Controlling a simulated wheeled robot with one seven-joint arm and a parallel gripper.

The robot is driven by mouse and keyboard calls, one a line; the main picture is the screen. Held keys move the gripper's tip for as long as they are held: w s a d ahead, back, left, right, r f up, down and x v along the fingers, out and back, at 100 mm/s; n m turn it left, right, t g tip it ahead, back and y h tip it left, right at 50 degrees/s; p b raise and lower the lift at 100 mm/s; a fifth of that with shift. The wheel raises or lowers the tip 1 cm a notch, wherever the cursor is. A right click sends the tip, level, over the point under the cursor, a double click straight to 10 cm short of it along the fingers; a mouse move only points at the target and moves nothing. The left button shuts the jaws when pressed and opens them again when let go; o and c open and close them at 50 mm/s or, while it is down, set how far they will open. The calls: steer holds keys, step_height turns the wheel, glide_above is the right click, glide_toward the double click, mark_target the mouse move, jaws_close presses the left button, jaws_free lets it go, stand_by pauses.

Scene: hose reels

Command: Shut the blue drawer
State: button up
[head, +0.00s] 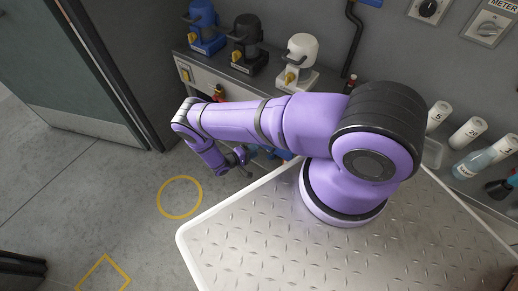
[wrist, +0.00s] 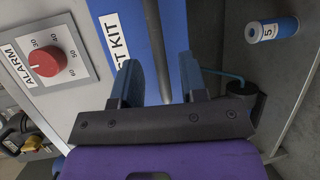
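The blue drawer front (wrist: 176,28) fills the top middle of the wrist view. It bears a white label (wrist: 115,36) ending in "T KIT". A long grey bar (wrist: 160,40) runs along it and passes between my fingers in the picture; I cannot tell if they touch it. My gripper (wrist: 160,64) is open, one finger on each side of the bar. In the head view my gripper (head: 238,160) is low beside the bench, and only a bit of blue (head: 270,152) shows behind my arm. How far the drawer stands out is hidden.
A red alarm knob (wrist: 43,62) is left of the blue front, and a blue-and-white cylinder marked 5 (wrist: 272,30) is at right. In the head view, blue, black and white devices (head: 299,62) stand on the bench. Open floor with a yellow circle (head: 180,178) lies left.

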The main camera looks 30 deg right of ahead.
steer(key=shift+d+f, duration=0.15)
steer(key=shift+d, duration=0.7)
steer(key=shift+d+f, duration=0.15)
steer(key=shift+d, duration=0.65)
jaws_close()
